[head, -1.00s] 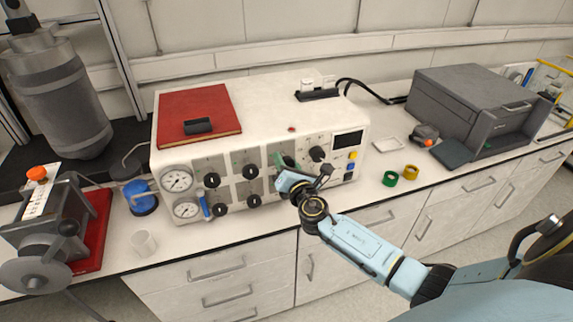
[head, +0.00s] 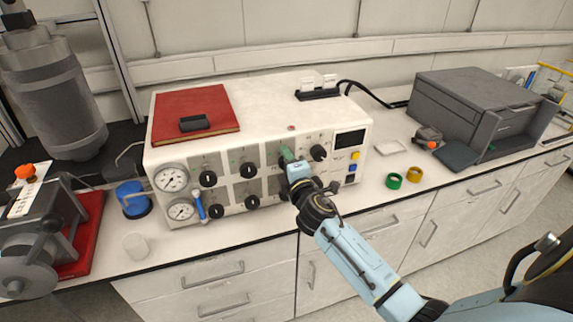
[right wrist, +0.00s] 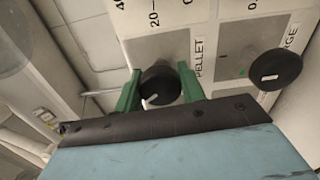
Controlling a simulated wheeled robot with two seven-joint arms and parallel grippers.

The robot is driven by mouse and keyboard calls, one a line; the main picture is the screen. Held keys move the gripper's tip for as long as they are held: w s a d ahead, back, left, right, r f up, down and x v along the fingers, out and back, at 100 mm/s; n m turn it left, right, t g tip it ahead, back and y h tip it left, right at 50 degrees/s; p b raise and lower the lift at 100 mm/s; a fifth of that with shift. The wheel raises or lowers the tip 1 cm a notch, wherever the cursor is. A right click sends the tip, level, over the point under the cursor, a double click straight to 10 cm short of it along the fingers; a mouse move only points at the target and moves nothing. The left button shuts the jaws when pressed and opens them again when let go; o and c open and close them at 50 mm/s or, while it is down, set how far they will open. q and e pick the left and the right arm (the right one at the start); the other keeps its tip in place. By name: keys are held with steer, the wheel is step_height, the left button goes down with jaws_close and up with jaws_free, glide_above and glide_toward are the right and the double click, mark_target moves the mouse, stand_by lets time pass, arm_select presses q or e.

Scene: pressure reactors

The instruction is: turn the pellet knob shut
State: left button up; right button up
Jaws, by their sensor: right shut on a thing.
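The pellet knob (right wrist: 160,84) is black and round with a white pointer line, and it sits beside the printed word PELLET in the right wrist view. My right gripper (right wrist: 160,88) has its green fingers on both sides of this knob and is shut on it. In the head view my right gripper (head: 288,158) reaches the front of the white control box (head: 275,110) and hides the pellet knob. The knob's pointer slants in the wrist view. My left gripper is not in view.
Another black knob (right wrist: 275,69) sits close beside the gripper. More black knobs, two gauges (head: 173,180) and a blue-handled valve (head: 200,207) are on the panel. Green (head: 394,181) and yellow (head: 415,174) rings lie on the counter to the right. A red book (head: 195,105) lies on the box.

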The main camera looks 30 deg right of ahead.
steer(key=m, duration=0.2)
steer(key=shift+m, duration=2)
steer(key=o, duration=1)
steer(key=shift+c, duration=0.2)
steer(key=shift+s, duration=0.1)
steer(key=b+v, duration=0.1)
steer(key=v, duration=1.2)
steer(key=shift+a, duration=0.15)
